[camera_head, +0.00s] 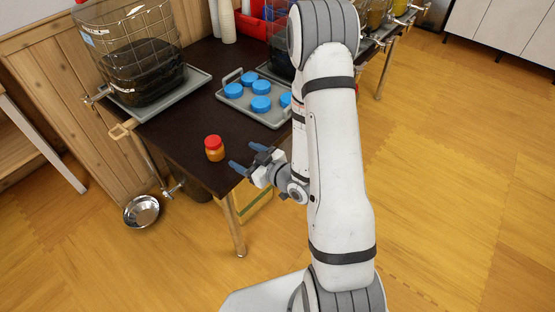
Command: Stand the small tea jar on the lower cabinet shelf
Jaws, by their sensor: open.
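A small jar (214,150) with a red lid and orange-brown contents stands upright near the front corner of the dark table (185,135). It is the only small jar standing alone there; I cannot read a label on it. My gripper (246,157) is open and empty to the right of the jar, at the table's edge. Its two blue fingers point left toward the jar, with a gap between them and it. I cannot make out for certain which part is the lower cabinet shelf; a wooden shelf-like piece (22,150) shows at the left edge.
A grey tray (268,118) with several blue lids lies behind the gripper. A large caged jar (130,55) with dark liquid and a tap stands at the back left on another tray (193,85). A metal bowl (142,211) is on the floor. Open floor lies at the right.

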